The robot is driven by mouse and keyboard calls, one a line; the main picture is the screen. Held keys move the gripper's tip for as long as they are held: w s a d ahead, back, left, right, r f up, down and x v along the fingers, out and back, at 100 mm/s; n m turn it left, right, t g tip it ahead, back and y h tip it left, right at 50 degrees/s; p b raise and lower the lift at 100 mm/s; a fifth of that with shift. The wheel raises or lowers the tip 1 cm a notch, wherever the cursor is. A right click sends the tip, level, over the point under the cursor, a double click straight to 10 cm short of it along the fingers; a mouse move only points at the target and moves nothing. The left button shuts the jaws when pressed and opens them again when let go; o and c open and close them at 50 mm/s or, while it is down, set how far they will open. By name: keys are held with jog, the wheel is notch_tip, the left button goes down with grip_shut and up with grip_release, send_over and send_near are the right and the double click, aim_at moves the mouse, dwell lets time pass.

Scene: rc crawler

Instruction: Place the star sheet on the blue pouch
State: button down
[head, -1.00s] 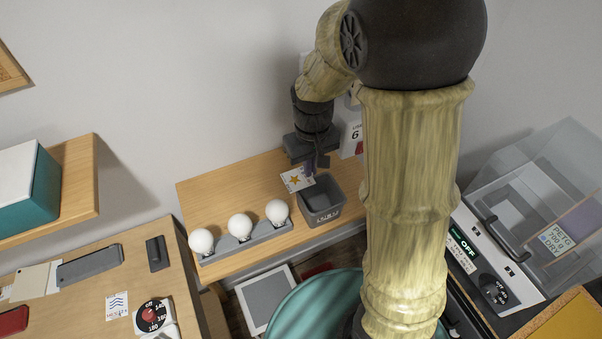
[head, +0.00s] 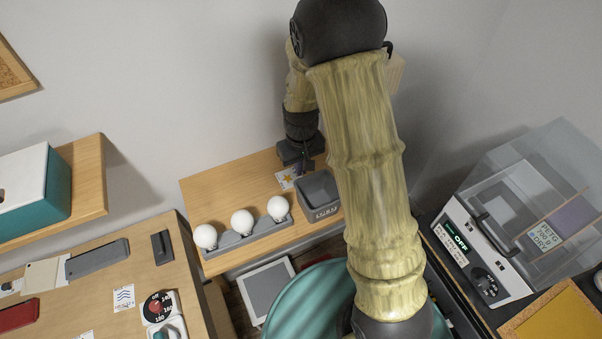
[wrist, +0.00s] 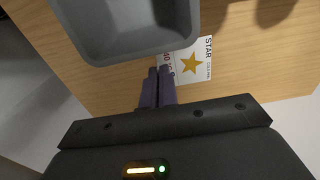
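The star sheet is a small white card with a gold star (head: 287,178), over the wooden shelf at the back, beside the grey bin. In the wrist view the star sheet (wrist: 195,62) shows its star and the word STAR. My gripper (head: 303,172) is over its right edge in the head view. In the wrist view the dark purple fingers of my gripper (wrist: 158,70) are close together at the sheet's left edge and appear shut on it. Whether the sheet is clear of the shelf I cannot tell. I cannot make out a blue pouch.
The grey bin (head: 319,210) stands right beside the sheet; its rim also shows close in the wrist view (wrist: 128,57). Several white bulbs (head: 242,222) stand in a grey holder on the shelf (head: 230,192). A clear-lidded machine (head: 478,252) stands at right. The front-left desk holds phones and a dial.

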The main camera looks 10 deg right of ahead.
notch_tip(320, 180, down, 3)
jog(key=shift+r+p, duration=0.1)
jog(key=shift+p, duration=0.3)
jog(key=shift+w+f+p, duration=0.2)
jog(key=shift+f+p, duration=0.35)
jog(key=shift+f, duration=0.2)
jog(key=shift+f, duration=0.2)
jog(key=c, duration=1.7)
grip_release()
jog(key=shift+r, duration=0.15)
